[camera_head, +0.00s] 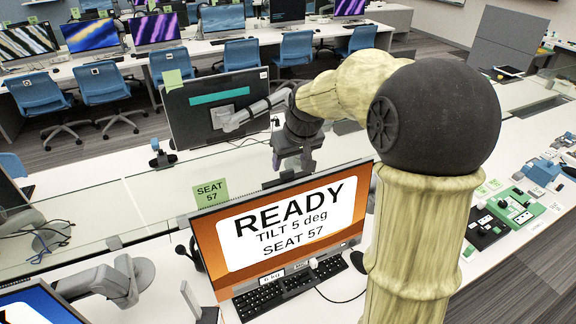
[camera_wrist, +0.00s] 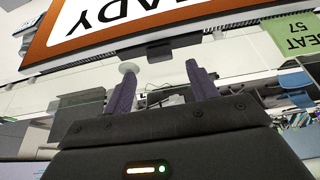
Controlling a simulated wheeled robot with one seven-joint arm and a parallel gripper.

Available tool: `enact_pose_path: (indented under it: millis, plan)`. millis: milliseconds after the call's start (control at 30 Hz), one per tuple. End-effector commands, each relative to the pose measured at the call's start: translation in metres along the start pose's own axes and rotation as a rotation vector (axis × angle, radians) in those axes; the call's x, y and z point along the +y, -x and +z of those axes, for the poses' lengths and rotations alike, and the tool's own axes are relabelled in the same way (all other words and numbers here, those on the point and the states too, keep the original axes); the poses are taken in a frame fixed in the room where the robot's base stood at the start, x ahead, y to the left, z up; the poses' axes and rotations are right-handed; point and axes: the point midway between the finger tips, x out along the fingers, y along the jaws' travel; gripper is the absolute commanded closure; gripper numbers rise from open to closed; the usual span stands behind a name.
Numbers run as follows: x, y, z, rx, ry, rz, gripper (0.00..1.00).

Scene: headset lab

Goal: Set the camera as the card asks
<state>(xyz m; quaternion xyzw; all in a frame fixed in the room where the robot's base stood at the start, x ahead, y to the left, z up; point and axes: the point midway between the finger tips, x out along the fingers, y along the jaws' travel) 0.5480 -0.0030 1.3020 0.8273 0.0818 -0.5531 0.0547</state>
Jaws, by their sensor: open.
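The monitor (camera_head: 278,232) in front of me has an orange screen reading "READY, TILT 5 deg, SEAT 57"; it appears upside down in the wrist view (camera_wrist: 130,22). A green card (camera_head: 210,192) reading "SEAT 57" stands at its top left corner; it also shows in the wrist view (camera_wrist: 297,36). A small dark block (camera_wrist: 159,52) sits at the monitor's top edge, possibly the camera; I cannot read its tilt. My gripper (camera_head: 293,166) is open above and behind that edge. Its purple fingers (camera_wrist: 160,78) are apart, with nothing clearly held between them.
A keyboard (camera_head: 285,291) lies below the monitor. A glass divider (camera_head: 110,205) runs behind it. Another monitor (camera_head: 215,108) faces away beyond my gripper. A grey monitor arm (camera_head: 110,282) is at the left. Green and black parts (camera_head: 510,215) cover the right bench.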

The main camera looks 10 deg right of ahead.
Motion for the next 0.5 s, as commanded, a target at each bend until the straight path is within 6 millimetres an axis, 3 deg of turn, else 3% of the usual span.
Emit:
enact_pose_path:
  millis: [233, 500]
  plan:
    - [0.0, -0.039, 0.0, -0.004, 0.0, -0.002, 0.42]
    - [0.0, -0.051, 0.0, 0.0, 0.0, 0.0, 0.42]
